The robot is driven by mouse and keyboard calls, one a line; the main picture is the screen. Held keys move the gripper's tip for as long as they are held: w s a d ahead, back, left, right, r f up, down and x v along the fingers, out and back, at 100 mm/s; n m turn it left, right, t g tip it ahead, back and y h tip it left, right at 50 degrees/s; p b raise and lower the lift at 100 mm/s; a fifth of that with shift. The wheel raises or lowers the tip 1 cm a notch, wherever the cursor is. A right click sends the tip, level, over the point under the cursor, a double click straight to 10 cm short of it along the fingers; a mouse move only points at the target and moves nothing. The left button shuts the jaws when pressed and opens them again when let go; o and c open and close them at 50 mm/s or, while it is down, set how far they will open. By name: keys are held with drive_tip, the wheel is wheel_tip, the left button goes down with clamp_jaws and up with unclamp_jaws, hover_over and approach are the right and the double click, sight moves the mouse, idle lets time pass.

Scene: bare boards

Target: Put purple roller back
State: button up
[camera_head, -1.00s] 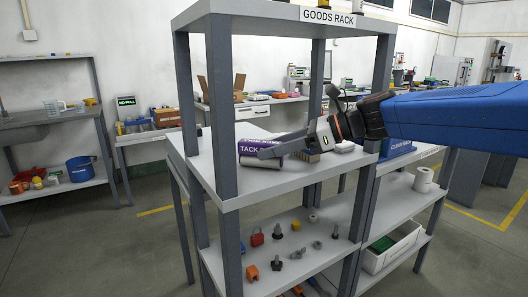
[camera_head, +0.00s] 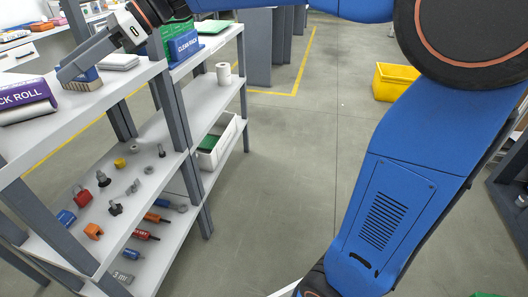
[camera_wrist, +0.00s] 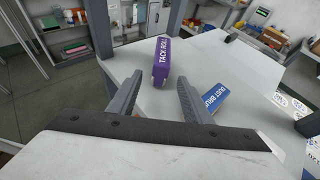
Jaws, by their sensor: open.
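The purple roller, in packaging lettered TACK ROLL, lies on the top shelf (camera_head: 75,106) of the grey rack, at the left edge of the head view (camera_head: 25,95), partly cut off there. It shows whole in the wrist view (camera_wrist: 161,62). My gripper (camera_head: 75,70) is above the same shelf, to the roller's right in the head view. In the wrist view my gripper (camera_wrist: 160,78) is open, its fingers apart and empty. The roller lies just beyond the fingertips, roughly in line with the gap, and looks free of both fingers.
A blue dust brush (camera_wrist: 215,100) lies by the right finger. The lower shelf holds several small parts. A yellow bin (camera_head: 392,82) stands on the otherwise open floor.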

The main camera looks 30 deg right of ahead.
drive_tip(key=s+d+f+n+t+h, duration=0.2)
drive_tip(key=s+d+f+n+h, duration=0.2)
drive_tip(key=s+d+f, duration=0.3)
drive_tip(key=s+d+f+n+t+h, duration=0.2)
drive_tip(key=s+d+f+n+h, duration=0.2)
drive_tip(key=s+d+f+n, duration=0.3)
drive_tip(key=s+d+f+n+t+h, duration=0.1)
drive_tip(key=s+d+f+n+h, duration=0.4)
drive_tip(key=d+f, duration=0.9)
drive_tip(key=s+d, duration=0.3)
drive_tip(key=d, duration=0.7)
drive_tip(key=shift+f+n+t, duration=0.15)
drive_tip(key=shift+n+t, duration=0.25)
